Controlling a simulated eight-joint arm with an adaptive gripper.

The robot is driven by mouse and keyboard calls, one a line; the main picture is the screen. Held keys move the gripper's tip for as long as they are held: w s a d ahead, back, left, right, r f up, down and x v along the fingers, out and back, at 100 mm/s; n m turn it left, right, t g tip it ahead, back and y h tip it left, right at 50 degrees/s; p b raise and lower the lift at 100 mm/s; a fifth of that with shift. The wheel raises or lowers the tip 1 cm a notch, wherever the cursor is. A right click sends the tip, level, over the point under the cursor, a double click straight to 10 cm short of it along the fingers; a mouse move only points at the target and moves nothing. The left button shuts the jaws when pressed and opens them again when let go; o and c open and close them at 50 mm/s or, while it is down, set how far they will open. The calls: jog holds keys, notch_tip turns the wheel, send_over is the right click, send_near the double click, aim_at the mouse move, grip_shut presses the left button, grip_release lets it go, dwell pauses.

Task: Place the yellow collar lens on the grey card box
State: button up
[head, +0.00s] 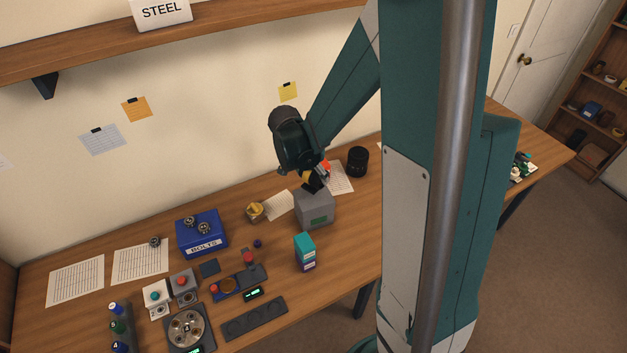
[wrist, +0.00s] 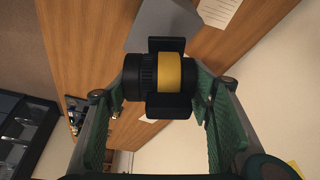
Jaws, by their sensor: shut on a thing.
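The yellow collar lens (wrist: 170,72) is a black barrel with a ribbed end and a wide yellow band. It lies crosswise at the end of my gripper (wrist: 165,78) in the wrist view, and my gripper is shut on it. In the head view my gripper (head: 314,180) is over the grey card box (head: 314,210), and the lens is mostly hidden there. The box also shows in the wrist view (wrist: 160,22), beyond the lens. I cannot tell whether the lens touches the box top.
A black lens-like cylinder (head: 357,161) stands behind and right of the box. A teal box (head: 305,247) stands in front, and a yellow-topped item (head: 255,210) is to the left. A blue BOLTS box (head: 202,233) and several devices fill the left of the bench.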

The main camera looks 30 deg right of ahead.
jog(key=shift+f, duration=1.9)
jog(key=shift+f, duration=0.15)
jog(key=o, duration=1.1)
jog(key=shift+v, duration=6.15)
